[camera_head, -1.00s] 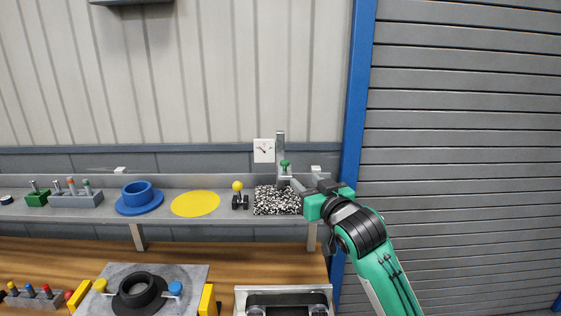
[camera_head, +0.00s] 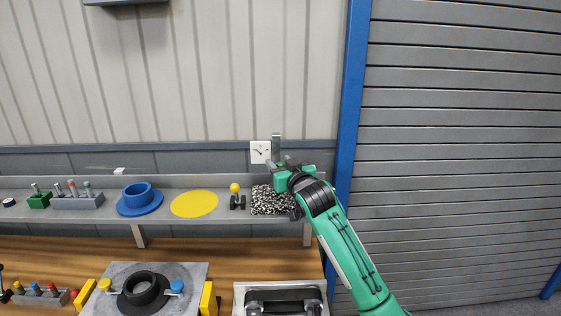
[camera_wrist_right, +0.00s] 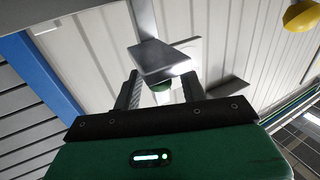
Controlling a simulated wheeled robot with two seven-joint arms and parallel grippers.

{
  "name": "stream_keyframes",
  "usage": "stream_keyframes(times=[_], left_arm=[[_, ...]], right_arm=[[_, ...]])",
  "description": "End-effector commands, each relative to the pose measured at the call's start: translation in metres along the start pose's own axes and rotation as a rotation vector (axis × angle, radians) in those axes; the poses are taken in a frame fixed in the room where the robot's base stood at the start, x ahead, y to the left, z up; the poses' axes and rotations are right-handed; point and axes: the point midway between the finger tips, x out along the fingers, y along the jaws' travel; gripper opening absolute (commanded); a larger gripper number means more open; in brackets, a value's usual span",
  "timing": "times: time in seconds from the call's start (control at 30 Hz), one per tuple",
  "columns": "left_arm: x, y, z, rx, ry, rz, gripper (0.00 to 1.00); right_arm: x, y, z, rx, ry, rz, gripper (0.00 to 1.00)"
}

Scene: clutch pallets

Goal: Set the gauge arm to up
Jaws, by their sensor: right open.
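The gauge has a white dial (camera_head: 260,152) beside an upright grey post (camera_head: 276,146) at the back of the shelf. My left gripper is out of view.
A speckled black-and-white mat (camera_head: 270,203) lies under my right gripper. A yellow ball on a dark stand (camera_head: 235,190), a yellow disc (camera_head: 194,204) and a blue ring-shaped part (camera_head: 139,198) stand to the left. A blue upright (camera_head: 345,110) rises on the right.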

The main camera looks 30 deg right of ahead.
Motion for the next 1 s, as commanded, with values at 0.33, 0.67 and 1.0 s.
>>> stream_keyframes(times=[0.33, 0.67, 1.0], left_arm=[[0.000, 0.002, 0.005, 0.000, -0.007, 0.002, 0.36], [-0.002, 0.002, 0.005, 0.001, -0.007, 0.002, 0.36], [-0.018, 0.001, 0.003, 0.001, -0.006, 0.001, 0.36]], right_arm=[[0.001, 0.000, 0.000, 0.000, 0.001, 0.000, 0.28], [0.001, 0.000, -0.002, 0.000, 0.001, 0.000, 0.00], [0.001, 0.000, -0.025, 0.000, 0.003, 0.000, 0.00]])
